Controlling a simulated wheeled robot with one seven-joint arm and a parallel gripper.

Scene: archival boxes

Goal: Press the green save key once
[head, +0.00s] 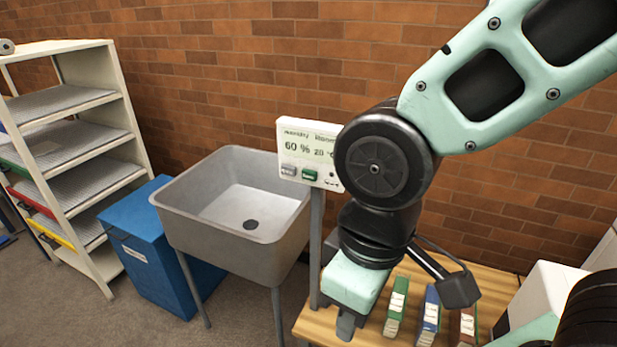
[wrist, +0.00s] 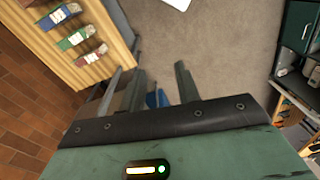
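The green save key (head: 309,175) sits low on the front of a white display panel (head: 300,140), with a grey key (head: 288,170) to its left. My gripper (head: 345,326) points down in front of the wooden table, below and to the right of the panel, apart from the key. In the wrist view its two fingers (wrist: 160,72) stand apart with nothing between them. The key is not seen in the wrist view.
A grey sink (head: 185,203) on legs stands left of the post, with a blue box (head: 135,245) beside it. A shelf rack (head: 118,120) is at the left. Binders (head: 396,305) stand on the wooden table (head: 312,325). A brick wall closes the back.

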